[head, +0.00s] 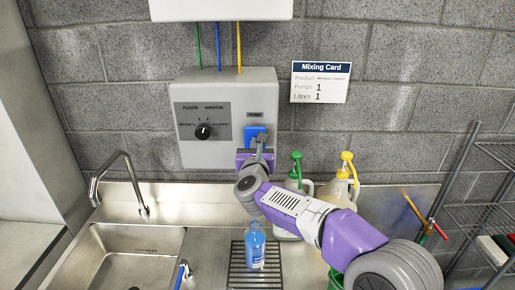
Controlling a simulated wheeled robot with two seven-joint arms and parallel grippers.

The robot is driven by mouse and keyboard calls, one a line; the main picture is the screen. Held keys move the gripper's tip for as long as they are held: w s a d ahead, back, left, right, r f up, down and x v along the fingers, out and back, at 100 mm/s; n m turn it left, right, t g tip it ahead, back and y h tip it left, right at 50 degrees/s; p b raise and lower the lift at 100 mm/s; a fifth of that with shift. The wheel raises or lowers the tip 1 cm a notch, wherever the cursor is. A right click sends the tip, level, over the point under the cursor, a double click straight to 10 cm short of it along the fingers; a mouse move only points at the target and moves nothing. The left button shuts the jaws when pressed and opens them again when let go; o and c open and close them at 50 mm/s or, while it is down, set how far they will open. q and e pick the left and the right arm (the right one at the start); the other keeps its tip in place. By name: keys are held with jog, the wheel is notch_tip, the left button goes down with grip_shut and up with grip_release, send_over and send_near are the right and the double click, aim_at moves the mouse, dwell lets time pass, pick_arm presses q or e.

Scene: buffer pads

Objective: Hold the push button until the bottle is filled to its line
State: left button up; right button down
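The blue push button (254,131) is on the grey dispenser panel (226,90), under a small label. My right gripper (261,141) is at the button's lower right and overlaps it; contact cannot be made out for certain. Its fingers are too small and crowded to tell open from shut. The bottle (255,249) stands upright on the dark drain grid below, with blue in it and a label on its front. Its fill line cannot be made out, and my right arm passes close above its top. My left gripper is not in view.
A dial (203,131) is left of the button. A green-topped jug (294,180) and a yellow-topped jug (346,180) stand behind my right arm, partly hidden. A tap (126,180) and sink (130,250) are at left, and a wire rack (480,200) at right. A mixing card (320,82) hangs above.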

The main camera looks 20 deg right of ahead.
jog(key=b+v, duration=0.1)
jog(key=v, duration=1)
jog(key=shift+s+a+b, duration=0.15)
jog(key=shift+s+b, duration=0.15)
jog(key=shift+s, duration=0.05)
